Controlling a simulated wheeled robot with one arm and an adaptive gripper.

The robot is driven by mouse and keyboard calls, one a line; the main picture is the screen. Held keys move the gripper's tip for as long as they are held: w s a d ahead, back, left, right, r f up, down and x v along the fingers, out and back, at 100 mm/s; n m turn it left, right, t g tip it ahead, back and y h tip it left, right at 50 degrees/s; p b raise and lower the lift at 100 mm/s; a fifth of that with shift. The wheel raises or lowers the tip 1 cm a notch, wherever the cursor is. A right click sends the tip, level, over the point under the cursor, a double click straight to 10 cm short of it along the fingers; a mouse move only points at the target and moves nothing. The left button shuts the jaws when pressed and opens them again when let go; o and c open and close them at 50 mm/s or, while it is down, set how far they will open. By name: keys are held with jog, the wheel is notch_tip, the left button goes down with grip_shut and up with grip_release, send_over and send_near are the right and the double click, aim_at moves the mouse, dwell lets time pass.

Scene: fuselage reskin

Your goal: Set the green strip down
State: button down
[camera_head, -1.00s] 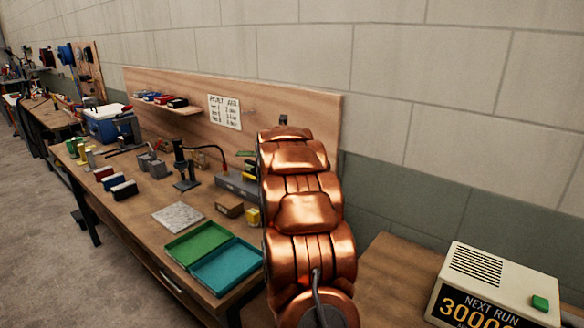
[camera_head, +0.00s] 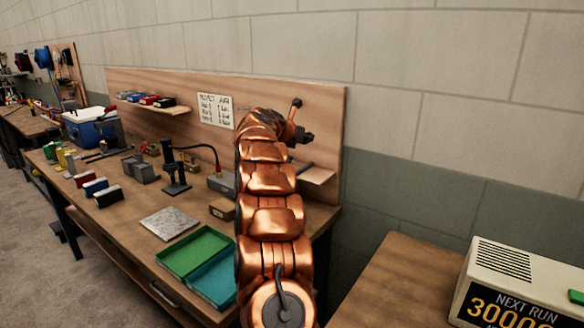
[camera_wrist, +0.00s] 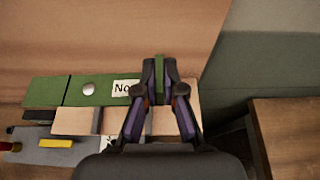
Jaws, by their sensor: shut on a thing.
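The green strip (camera_wrist: 98,91) lies across the wrist view, with a round silver stud and a white label whose text is partly covered by my fingers. My gripper (camera_wrist: 162,78) is shut on the strip near its right end. The strip appears just above or against a small wooden shelf (camera_wrist: 72,121); I cannot tell whether it touches. In the head view my gripper (camera_head: 304,135) is in front of the wooden backboard, above the shelf (camera_head: 318,175). The strip cannot be made out there.
A grey object with a yellow piece (camera_wrist: 55,143) lies below the shelf. The workbench holds a green tray (camera_head: 193,250), a teal tray (camera_head: 216,280), a pale plate (camera_head: 169,223) and several blocks. Another table (camera_head: 400,275) stands at right, with a cream counter box (camera_head: 510,285).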

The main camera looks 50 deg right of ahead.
jog(key=f, duration=0.5)
jog(key=shift+s+d+f, duration=0.1)
jog(key=shift+s+d, duration=0.15)
jog(key=shift+s, duration=0.1)
jog(key=shift+w+f, duration=0.1)
jog(key=shift+f, duration=2.15)
jog(key=shift+a+f+b, duration=0.1)
jog(key=shift+f+b, duration=0.35)
jog(key=shift+b, duration=0.1)
jog(key=c, duration=1.3)
grip_release()
jog(key=shift+r, duration=0.15)
jog(key=shift+r+p, duration=0.5)
jog(key=shift+p, duration=0.35)
jog(key=b+v, duration=0.4)
jog(key=v, duration=0.8)
jog(key=shift+w+f, duration=0.15)
jog(key=shift+f, duration=0.1)
